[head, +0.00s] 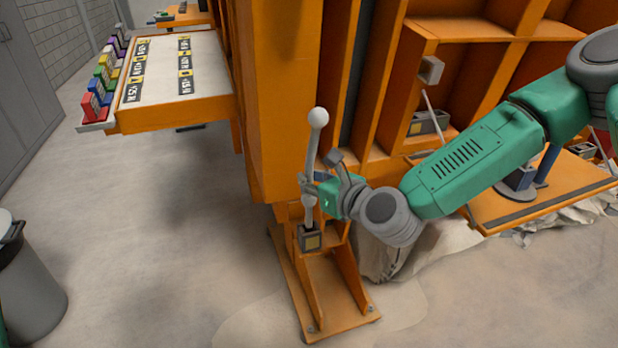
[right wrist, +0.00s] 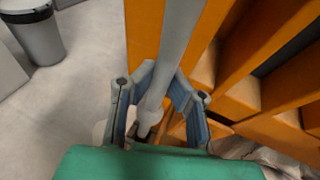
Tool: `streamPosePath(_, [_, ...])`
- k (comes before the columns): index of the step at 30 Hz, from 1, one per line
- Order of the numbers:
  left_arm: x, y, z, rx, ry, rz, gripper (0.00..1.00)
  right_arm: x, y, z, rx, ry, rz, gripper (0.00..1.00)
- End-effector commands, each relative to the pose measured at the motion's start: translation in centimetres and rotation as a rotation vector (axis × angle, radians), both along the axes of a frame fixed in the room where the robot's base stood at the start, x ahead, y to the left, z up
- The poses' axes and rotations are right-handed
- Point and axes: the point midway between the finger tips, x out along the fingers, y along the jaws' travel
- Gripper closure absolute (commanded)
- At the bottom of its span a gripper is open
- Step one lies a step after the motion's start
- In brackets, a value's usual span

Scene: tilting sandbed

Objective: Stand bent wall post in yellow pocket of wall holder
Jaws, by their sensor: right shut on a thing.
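My left gripper is not in view.
An orange upright (head: 285,100) stands right behind the post. A bracketed orange foot (head: 325,290) is below. A pale table (head: 190,75) with coloured blocks is at the upper left. A grey bin (head: 30,290) stands at the lower left. The floor between is clear.

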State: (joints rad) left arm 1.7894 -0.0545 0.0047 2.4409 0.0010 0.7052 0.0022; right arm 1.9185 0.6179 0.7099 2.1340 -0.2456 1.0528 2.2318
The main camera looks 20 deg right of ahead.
Motion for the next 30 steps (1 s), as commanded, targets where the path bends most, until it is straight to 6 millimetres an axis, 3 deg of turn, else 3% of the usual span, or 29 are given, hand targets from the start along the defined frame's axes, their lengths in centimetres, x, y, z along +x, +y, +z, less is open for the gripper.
streamPosePath(30, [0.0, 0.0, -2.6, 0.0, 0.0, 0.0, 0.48, 0.0, -0.1, -2.6, 0.001, -0.001, 0.0, 1.0])
